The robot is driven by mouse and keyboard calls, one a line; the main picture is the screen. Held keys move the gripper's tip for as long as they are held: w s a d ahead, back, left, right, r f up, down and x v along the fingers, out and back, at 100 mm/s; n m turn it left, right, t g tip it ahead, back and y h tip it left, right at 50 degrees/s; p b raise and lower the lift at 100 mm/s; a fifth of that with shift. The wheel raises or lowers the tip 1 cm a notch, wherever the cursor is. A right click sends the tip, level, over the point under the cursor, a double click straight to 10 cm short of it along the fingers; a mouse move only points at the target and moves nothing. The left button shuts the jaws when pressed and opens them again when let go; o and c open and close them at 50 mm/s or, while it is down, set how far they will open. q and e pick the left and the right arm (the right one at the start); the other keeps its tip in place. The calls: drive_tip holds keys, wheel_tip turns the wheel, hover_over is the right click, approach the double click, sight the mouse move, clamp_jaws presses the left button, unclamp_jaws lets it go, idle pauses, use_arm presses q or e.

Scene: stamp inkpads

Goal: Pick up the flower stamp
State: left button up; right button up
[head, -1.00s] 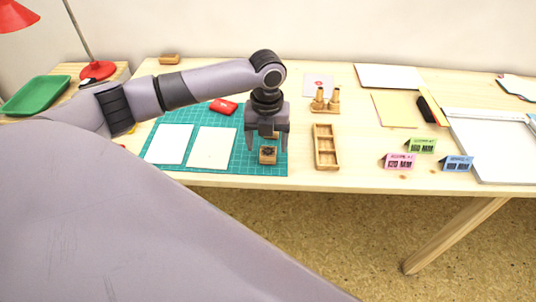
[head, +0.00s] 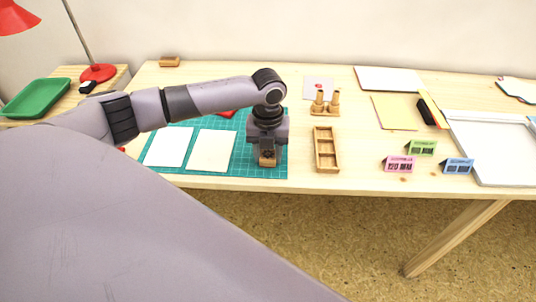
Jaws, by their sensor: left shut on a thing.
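A small wooden stamp block (head: 267,160) with a dark pattern on its face is at the right part of the green cutting mat (head: 250,173). My left gripper (head: 267,158) points down over it and is shut on it. The fingers and wrist hide most of the block, and I cannot tell whether it touches the mat. My right gripper is not in view.
Two paper sheets (head: 212,151) lie on the mat left of the gripper. An empty wooden tray (head: 326,168), a holder with wooden handles (head: 325,103) and small folded cards (head: 399,163) stand to the right. A green tray (head: 37,98) is far left.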

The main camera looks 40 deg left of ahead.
sight(268, 154)
use_arm(q)
wheel_tip(268, 154, up, 20)
drive_tip(key=p, duration=0.1)
idle(0.4)
drive_tip(key=shift+o, duration=1.1)
drive_tip(key=shift+p, duration=0.3)
drive_tip(key=shift+c, duration=0.4)
